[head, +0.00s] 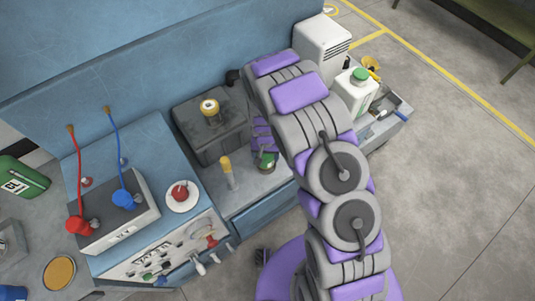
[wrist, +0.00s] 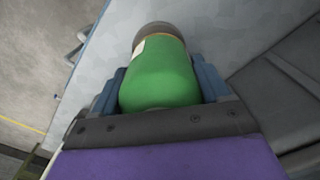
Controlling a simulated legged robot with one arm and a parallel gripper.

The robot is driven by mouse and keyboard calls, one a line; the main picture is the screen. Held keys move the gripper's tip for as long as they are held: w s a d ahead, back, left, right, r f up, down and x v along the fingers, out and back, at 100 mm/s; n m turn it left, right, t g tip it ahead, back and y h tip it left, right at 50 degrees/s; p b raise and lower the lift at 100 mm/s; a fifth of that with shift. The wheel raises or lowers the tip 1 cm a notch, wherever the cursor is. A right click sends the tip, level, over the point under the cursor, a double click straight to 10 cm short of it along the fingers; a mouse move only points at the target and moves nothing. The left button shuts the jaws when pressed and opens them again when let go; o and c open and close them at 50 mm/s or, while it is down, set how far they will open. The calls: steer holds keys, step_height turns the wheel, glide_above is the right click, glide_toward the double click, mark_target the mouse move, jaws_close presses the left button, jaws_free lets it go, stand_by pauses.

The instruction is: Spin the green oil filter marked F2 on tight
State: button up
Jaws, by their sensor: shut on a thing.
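The green oil filter (wrist: 160,80) fills the middle of the wrist view, with a grey-brown end at the top and a bit of white label on its left side. No F2 mark is readable. My gripper (wrist: 162,70) is shut on it, a blue-grey finger on each side. In the head view the filter (head: 266,160) shows small below my gripper (head: 264,146), just right of a dark grey block (head: 213,135) with a brass ring fitting (head: 210,108) on top. My arm hides part of this area. I cannot tell whether the filter touches the bench.
A yellow-topped tool (head: 227,170) stands close left of the filter. A white jug with a green cap (head: 354,94) and a white vented box (head: 322,48) stand behind my arm. A panel with red and blue hoses (head: 118,212) is at left. The floor at right is open.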

steer(key=shift+a, duration=0.6)
steer(key=shift+d, duration=0.6)
steer(key=shift+a+f, duration=0.5)
steer(key=shift+d+f, duration=0.35)
steer(key=shift+d, duration=0.1)
steer(key=shift+s+f, duration=0.1)
